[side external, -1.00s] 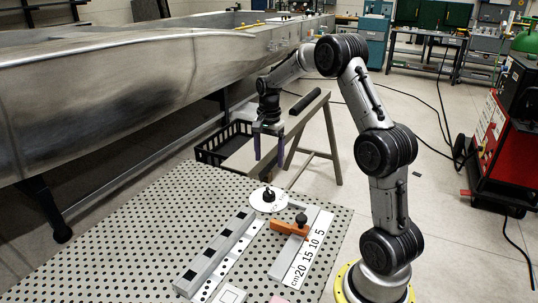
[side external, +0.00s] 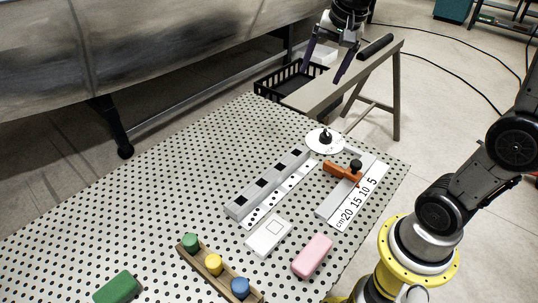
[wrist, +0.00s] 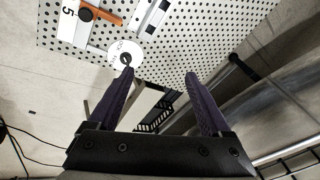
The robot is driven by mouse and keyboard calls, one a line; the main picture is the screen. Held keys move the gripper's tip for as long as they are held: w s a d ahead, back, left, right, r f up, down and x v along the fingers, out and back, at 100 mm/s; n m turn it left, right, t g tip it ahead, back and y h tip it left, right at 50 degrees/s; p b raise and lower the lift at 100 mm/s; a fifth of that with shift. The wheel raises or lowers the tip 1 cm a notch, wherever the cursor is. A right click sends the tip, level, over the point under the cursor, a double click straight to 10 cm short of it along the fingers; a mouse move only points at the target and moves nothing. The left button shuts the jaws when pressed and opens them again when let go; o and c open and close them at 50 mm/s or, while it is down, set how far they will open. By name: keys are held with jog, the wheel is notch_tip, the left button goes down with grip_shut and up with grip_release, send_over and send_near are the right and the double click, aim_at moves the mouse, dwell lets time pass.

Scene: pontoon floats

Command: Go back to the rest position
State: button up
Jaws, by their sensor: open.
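My gripper (side external: 320,78) is at the top of the side external view, raised beyond the far corner of the perforated table. Its two dark purple fingers are spread apart and tilted, with nothing between them. In the wrist view my gripper (wrist: 159,73) also shows open and empty, with the table's edge beyond the fingertips. The upper part of my arm is cut off by the top of the side external view.
The perforated table (side external: 150,215) holds a round white disc (side external: 314,143), a slotted grey bar (side external: 250,200), an orange clamp (side external: 338,173), a ruler (side external: 366,193), a pink block (side external: 312,256) and a peg rail (side external: 200,260). A grey trestle (side external: 380,68) and black crate (side external: 268,92) stand beyond.

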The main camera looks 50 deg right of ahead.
jog(key=s+a+r+n+t, duration=0.1)
jog(key=s+a+n+t, duration=0.1)
jog(key=s+a+n, duration=0.6)
jog(key=s+f+n+y, duration=0.1)
jog(key=s+f+n, duration=0.3)
jog(key=s, duration=0.5)
jog(key=shift+s+a+f+n, duration=0.2)
jog(key=shift+f+n, duration=0.1)
jog(key=shift+f, duration=0.65)
